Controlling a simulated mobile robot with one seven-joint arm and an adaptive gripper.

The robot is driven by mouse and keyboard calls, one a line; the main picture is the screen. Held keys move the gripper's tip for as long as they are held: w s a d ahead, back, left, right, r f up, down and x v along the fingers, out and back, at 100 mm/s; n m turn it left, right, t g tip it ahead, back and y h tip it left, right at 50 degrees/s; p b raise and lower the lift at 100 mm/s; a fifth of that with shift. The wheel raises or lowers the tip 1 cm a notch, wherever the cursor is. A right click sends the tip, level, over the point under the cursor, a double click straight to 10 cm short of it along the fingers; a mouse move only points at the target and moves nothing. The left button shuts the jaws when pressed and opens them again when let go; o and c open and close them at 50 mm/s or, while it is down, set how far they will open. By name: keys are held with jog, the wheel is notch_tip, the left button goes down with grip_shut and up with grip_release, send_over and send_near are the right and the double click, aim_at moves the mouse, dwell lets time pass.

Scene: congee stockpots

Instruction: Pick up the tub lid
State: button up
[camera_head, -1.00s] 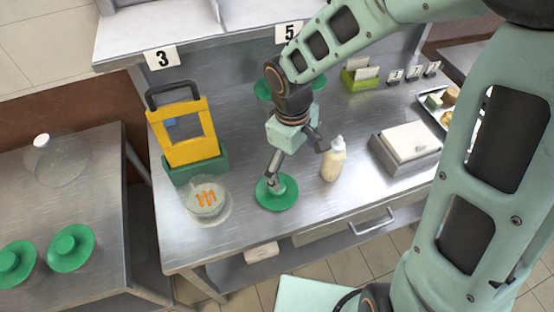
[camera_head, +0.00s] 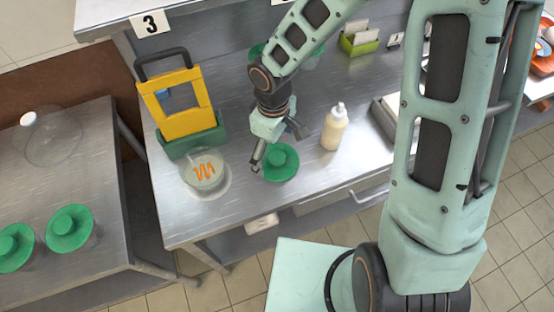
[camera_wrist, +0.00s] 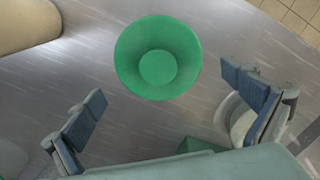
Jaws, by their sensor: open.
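A round green tub lid (camera_head: 280,162) with a raised knob lies on the steel counter (camera_head: 225,215) near its front edge. In the wrist view the lid (camera_wrist: 157,57) is fully visible, beyond the fingertips and roughly centred between them. My gripper (camera_head: 277,150) is just above the counter at the lid's back left side. Its two fingers are spread wide in the wrist view (camera_wrist: 168,105), with nothing between them. I cannot tell from the head view whether a finger touches the lid.
A bowl with an orange squiggle (camera_head: 203,170) stands left of the lid, in front of a yellow and green stand (camera_head: 185,105). A cream bottle (camera_head: 334,130) stands to the right. More green lids (camera_head: 70,228) are on the left table. Bare counter lies in front of the lid.

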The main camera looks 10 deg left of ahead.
jog(key=shift+f, duration=1.45)
jog(key=shift+c, duration=0.4)
jog(key=c, duration=1)
jog(key=shift+c, duration=1.4)
